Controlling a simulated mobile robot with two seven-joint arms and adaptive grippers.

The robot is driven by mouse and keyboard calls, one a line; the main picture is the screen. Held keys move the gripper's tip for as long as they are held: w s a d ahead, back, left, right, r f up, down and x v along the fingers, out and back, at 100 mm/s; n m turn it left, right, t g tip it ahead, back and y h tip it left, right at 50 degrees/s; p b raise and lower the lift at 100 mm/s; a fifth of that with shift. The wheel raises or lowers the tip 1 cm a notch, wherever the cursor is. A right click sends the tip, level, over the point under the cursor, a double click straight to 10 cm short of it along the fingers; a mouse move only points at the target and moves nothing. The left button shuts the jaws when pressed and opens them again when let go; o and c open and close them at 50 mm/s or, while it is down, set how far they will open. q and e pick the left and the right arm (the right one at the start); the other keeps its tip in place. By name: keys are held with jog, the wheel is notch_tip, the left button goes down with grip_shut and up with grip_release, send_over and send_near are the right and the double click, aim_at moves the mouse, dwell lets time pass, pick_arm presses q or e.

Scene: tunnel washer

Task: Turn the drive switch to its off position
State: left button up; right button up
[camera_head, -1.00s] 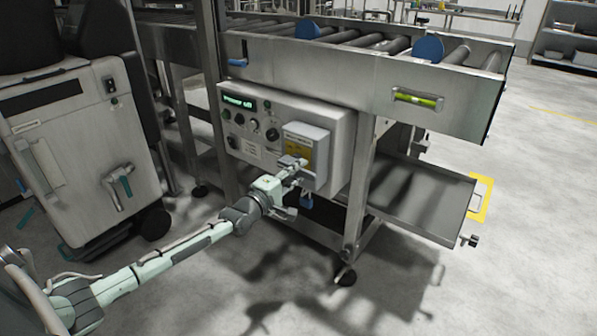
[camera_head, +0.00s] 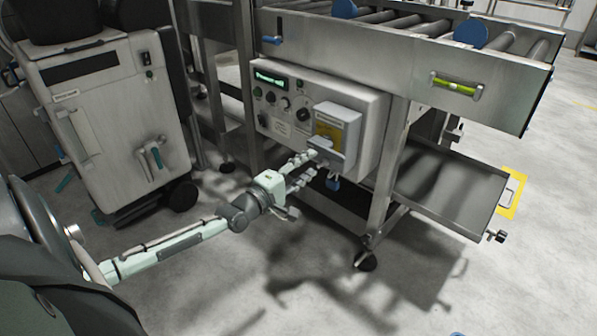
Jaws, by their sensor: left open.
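The grey control box (camera_head: 368,118) hangs under the roller conveyor, with a lit green display (camera_head: 272,78) and several knobs and buttons. On its right front is a raised grey housing with a yellow plate (camera_head: 328,130) and a grey handle (camera_head: 326,150) at its lower part. I take this for the drive switch, but its label is too small to read. My left gripper (camera_head: 309,166) is open, its fingers pointing at the housing's lower left. The upper finger is close to the handle; I cannot tell whether they touch. The right gripper is not in view.
A blue padlock-like piece (camera_head: 333,184) hangs below the housing. A metal tray (camera_head: 450,190) sticks out to the right at low height. A conveyor leg (camera_head: 386,190) stands right of the box. A wheeled grey cabinet (camera_head: 105,120) stands left. The floor in front is clear.

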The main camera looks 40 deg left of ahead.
pick_arm(q)
jog(key=s, duration=0.3)
jog(key=shift+s+a, duration=0.15)
jog(key=shift+s, duration=0.05)
dwell(0.3)
jog(key=s+d+f+m+g, duration=0.4)
jog(key=s+d+f+m, duration=0.15)
jog(key=f, duration=0.35)
jog(key=s+d+f+m+g, duration=0.4)
jog(key=s+d+f+m, duration=0.15)
jog(key=d+f, duration=0.2)
jog(key=s+f+m+g+y, duration=0.1)
jog(key=s+f+m+g, duration=0.2)
jog(key=s, duration=0.4)
jog(key=s+f+m+g+y, duration=0.1)
jog(key=s+f+m+g, duration=0.3)
jog(key=s, duration=0.3)
jog(key=shift+m+y, duration=0.3)
jog(key=shift+m, duration=0.2)
jog(key=shift+d, duration=0.1)
